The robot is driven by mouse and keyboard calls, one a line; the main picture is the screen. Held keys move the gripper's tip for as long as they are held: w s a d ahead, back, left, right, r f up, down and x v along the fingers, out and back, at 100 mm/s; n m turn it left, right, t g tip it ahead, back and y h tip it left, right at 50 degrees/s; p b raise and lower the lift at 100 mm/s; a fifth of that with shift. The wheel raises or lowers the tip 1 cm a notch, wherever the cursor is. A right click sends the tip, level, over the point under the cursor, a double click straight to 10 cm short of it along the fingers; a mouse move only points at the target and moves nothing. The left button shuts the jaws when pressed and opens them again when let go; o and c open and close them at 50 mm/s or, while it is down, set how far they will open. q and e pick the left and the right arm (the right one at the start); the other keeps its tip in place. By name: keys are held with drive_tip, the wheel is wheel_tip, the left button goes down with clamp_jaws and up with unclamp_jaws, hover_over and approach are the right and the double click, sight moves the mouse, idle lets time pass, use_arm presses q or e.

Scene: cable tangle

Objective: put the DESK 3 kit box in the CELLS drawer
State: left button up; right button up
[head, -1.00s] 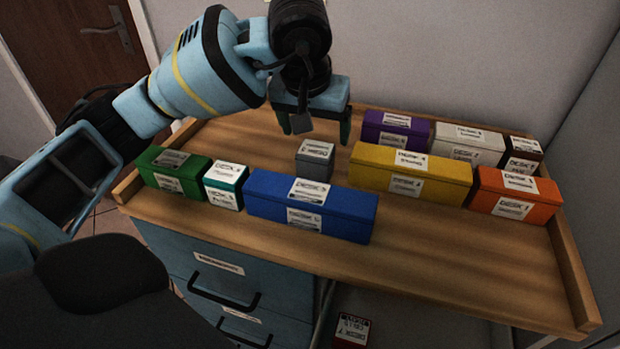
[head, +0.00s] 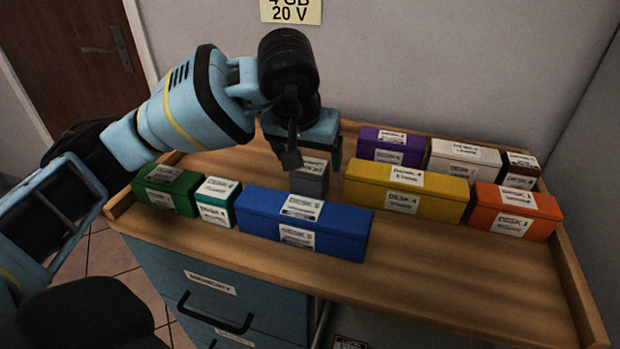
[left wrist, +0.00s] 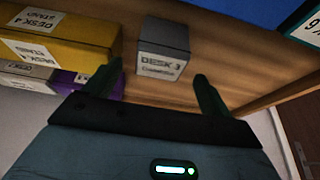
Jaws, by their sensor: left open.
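The DESK 3 kit box is a small grey box with a white label. It stands on the wooden desk top in the middle of the head view (head: 311,180), behind the long blue box; its label reads DESK 3 in the left wrist view (left wrist: 163,48). My left gripper (head: 306,153) is open and empty, just above and behind the grey box. In the left wrist view the box lies ahead, between the lines of the two fingertips (left wrist: 157,76). The top drawer (head: 205,290) under the desk is shut; its label seems to read MEMORY. No CELLS drawer label is readable. My right gripper is not in view.
Close around stand a long blue box (head: 300,225), a yellow box (head: 405,190), a teal box (head: 216,203) and a green box (head: 167,190). Purple, white, brown and orange boxes stand to the right. The desk has raised wooden rims; its front right is clear.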

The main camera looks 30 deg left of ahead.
sight(309, 167)
use_arm(q)
drive_tip(key=x, duration=0.5)
drive_tip(key=shift+s, duration=0.3)
drive_tip(key=shift+d, duration=0.1)
drive_tip(key=c, duration=1.2)
wheel_tip(309, 167, up, 10)
drive_tip(key=shift+p, duration=0.3)
